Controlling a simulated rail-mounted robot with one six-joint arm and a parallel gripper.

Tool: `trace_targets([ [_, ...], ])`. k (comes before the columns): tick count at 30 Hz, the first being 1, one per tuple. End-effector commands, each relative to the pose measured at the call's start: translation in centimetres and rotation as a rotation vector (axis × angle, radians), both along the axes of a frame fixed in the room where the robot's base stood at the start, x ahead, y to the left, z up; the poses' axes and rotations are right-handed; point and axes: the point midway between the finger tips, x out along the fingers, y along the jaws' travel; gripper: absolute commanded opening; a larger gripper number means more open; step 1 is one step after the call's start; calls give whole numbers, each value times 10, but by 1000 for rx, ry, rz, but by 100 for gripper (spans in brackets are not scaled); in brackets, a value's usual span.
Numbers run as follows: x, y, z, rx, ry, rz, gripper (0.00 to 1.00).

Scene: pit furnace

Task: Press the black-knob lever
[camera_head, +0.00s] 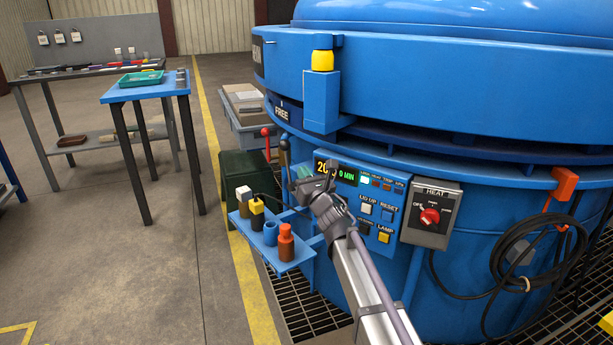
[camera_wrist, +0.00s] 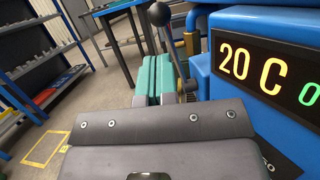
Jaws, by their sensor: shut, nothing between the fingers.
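The black-knob lever (camera_head: 284,147) stands upright at the left side of the blue furnace. In the wrist view its round black knob (camera_wrist: 159,14) is at the top, just beyond my fingers. My gripper (camera_head: 301,174) is to the right of the lever in the head view, in front of the control panel. In the wrist view its teal fingers (camera_wrist: 153,78) are together with nothing held. I cannot tell whether they touch the rod.
A red-knob lever (camera_head: 266,132) stands left of the black one. A small blue shelf (camera_head: 288,262) below holds several blocks and cylinders. The control panel (camera_head: 372,207) and heat switch box (camera_head: 431,214) are on the furnace at right. Open floor lies to the left.

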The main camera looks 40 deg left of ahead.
Motion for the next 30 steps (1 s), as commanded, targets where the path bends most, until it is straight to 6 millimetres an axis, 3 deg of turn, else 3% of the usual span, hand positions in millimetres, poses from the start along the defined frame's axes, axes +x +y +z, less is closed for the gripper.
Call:
trace_targets([
  [3, 14, 26, 11, -1, 0, 1, 0],
  [12, 40, 76, 26, -1, 0, 0, 0],
  [17, 44, 84, 27, 0, 0, 0, 0],
  [30, 49, 81, 27, 0, 1, -6, 0],
])
